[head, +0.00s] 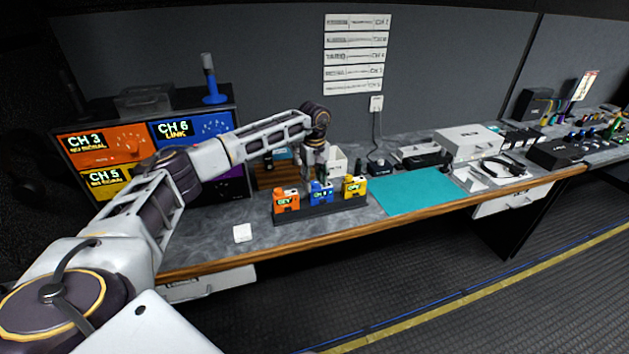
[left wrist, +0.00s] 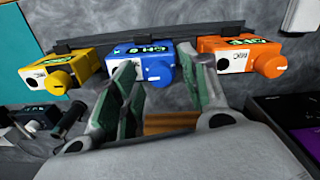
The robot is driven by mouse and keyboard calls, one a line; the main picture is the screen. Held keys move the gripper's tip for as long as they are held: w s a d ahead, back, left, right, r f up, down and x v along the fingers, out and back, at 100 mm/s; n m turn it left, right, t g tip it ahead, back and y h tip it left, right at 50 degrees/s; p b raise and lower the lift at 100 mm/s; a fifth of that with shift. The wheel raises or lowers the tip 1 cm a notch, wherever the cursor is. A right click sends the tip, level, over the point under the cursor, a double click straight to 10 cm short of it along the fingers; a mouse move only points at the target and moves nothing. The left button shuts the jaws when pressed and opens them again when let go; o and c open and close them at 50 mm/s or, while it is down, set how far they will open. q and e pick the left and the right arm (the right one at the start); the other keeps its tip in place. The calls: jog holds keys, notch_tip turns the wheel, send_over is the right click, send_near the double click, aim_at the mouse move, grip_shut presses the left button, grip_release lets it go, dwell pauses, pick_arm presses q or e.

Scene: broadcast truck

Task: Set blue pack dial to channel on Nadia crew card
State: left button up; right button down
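The blue pack (head: 321,194) stands in the dark rack between the orange pack (head: 286,201) and the yellow pack (head: 354,187). In the left wrist view the blue pack (left wrist: 140,63) shows a green display, its digit hard to read, and a round blue dial (left wrist: 160,72). My left gripper (head: 317,172) is just behind the blue pack. In the left wrist view its fingers (left wrist: 165,80) are apart, one on each side of the dial; contact cannot be told. The crew cards (head: 357,55) hang on the wall; Nadia's name is too small to read. My right gripper is out of view.
Receiver panels (head: 103,142) at the left include a blue one (head: 192,130) reading CH 6 LINK. A teal mat (head: 425,191) is clear. A white box (head: 467,140) and headset (head: 503,165) lie farther right. A white square (head: 242,233) lies near the front edge.

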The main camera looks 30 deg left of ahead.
aim_at(315, 182)
pick_arm(q)
notch_tip(315, 182, up, 12)
dwell(1.1)
jog(key=shift+f, duration=0.1)
dwell(0.4)
